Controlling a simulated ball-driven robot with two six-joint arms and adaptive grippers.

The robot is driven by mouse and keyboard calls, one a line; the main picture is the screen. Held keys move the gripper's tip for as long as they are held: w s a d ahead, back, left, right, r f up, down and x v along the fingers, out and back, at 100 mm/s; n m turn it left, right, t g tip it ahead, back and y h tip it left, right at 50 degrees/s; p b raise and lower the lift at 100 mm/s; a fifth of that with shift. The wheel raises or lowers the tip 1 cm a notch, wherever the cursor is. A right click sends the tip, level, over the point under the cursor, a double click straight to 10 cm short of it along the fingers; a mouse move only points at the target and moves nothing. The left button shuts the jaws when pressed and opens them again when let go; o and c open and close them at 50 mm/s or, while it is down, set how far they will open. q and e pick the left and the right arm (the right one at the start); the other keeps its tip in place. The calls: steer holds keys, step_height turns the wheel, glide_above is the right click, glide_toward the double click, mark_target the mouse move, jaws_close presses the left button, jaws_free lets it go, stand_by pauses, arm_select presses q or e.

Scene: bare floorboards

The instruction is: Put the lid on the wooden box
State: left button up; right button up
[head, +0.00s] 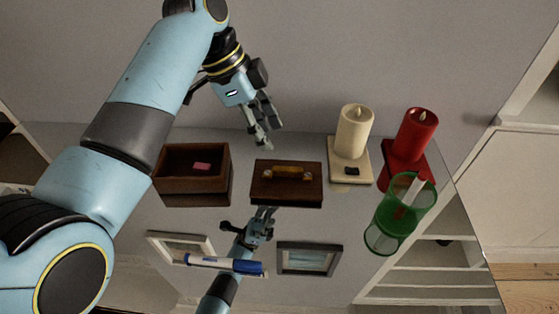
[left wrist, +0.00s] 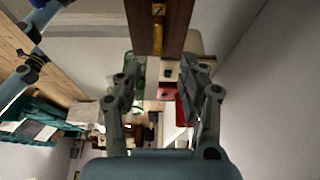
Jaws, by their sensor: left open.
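The wooden box (head: 168,188) stands open on the glossy table, left of centre in the head view, with a small pink block inside. The dark wooden lid (head: 301,195), with a brass-coloured handle (head: 287,174) on top, lies to the right of the box, apart from it. My left gripper (head: 263,132) is open and empty, just behind and above the lid. In the left wrist view the lid (left wrist: 172,28) shows at the top, beyond the two spread fingers (left wrist: 158,78). My right gripper does not show.
A cream candle (head: 353,132) and a red candle (head: 416,132) stand at the back right, with a green cup (head: 388,240) in front. Two picture frames (head: 338,262) and a blue-and-white marker (head: 215,263) lie nearer. The mirror-like top reflects my arm.

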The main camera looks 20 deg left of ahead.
arm_select(q)
glide_above(286, 168)
steer(key=a, duration=0.2)
steer(key=f, duration=0.4)
steer(key=shift+s+f, duration=0.2)
steer(key=x, duration=0.5)
steer(key=shift+a+f, duration=0.1)
steer(key=shift+f, duration=0.2)
steer(key=shift+c, duration=1)
steer(key=c, duration=0.5)
jaws_close()
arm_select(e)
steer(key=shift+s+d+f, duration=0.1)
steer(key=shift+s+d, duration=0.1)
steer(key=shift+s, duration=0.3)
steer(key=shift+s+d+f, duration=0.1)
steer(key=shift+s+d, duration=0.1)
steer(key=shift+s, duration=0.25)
